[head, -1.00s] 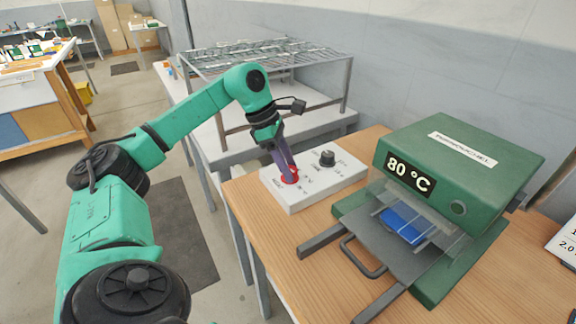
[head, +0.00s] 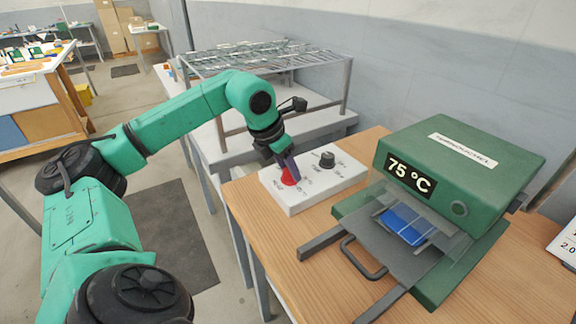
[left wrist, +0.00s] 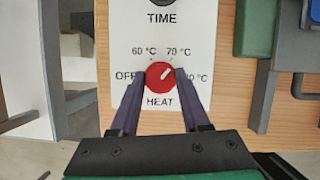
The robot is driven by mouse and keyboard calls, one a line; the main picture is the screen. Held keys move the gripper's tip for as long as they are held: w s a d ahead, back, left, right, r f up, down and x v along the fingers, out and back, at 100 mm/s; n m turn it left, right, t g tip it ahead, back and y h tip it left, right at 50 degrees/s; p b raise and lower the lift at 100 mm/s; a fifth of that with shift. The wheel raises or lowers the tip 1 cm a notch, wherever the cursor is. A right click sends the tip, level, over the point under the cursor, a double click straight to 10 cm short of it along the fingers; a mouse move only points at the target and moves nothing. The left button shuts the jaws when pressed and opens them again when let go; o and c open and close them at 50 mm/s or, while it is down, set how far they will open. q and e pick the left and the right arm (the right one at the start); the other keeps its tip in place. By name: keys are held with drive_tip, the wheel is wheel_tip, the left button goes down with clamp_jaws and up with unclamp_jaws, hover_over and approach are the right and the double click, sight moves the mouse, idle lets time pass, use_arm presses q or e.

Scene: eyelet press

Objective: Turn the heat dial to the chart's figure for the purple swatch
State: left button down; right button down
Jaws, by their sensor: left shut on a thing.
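The red heat dial (left wrist: 160,75) sits on a white control box (head: 330,186), above the word HEAT in the left wrist view. My left gripper (left wrist: 160,77) is shut on the dial, a finger on each side. The dial's pale mark points up and right, near the 70 °C label. The rightmost label is partly hidden by a finger. In the head view the dial (head: 289,177) is partly covered by my gripper. The green press (head: 460,150) has a display (head: 409,175) reading 75 °C. No purple swatch shows. My right gripper is not in view.
A black TIME dial (head: 327,159) is beside the heat dial. A blue piece (head: 404,224) lies in the press. A white card (head: 565,243) is cut off at the right edge, only partly legible. A wire rack (head: 262,58) stands behind.

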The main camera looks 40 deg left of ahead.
use_arm(q)
drive_tip(key=n, duration=0.1)
drive_tip(key=n+y+p, duration=0.1)
drive_tip(key=n, duration=0.1)
drive_tip(key=shift+d+r+n+p, duration=0.1)
drive_tip(key=shift+r+n+p, duration=0.15)
drive_tip(key=shift+n+p, duration=0.15)
drive_tip(key=n+y+p, duration=0.1)
drive_tip(key=n, duration=0.2)
drive_tip(key=shift+w+d+n+y+p, duration=0.1)
drive_tip(key=shift+n+y+p, duration=0.2)
drive_tip(key=shift+y, duration=0.1)
drive_tip(key=n+g+y+p, duration=0.1)
drive_tip(key=n, duration=0.2)
drive_tip(key=shift+f+n, duration=0.1)
drive_tip(key=shift+n, duration=0.2)
drive_tip(key=shift+f+n+g+y+p, duration=0.1)
drive_tip(key=shift+n+g+y+p, duration=0.35)
drive_tip(key=shift+n, duration=0.85)
drive_tip(key=shift+c, duration=1.9)
unclamp_jaws()
drive_tip(key=shift+d, duration=0.1)
